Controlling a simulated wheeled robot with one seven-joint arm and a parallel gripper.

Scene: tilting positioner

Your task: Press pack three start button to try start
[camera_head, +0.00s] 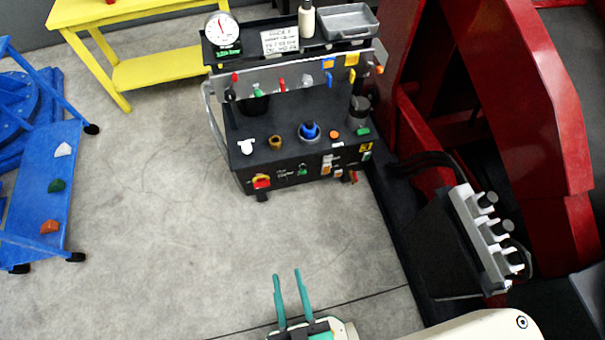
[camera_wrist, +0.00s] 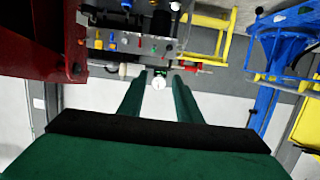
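The fingers also show in the wrist view (camera_wrist: 161,76).
A red machine frame (camera_head: 545,90) and a grey valve block with black knobs (camera_head: 485,235) stand right of the cart. A blue wheeled frame (camera_head: 50,190) is at left, a yellow table (camera_head: 150,68) behind. The concrete floor (camera_head: 170,240) before the cart is clear.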

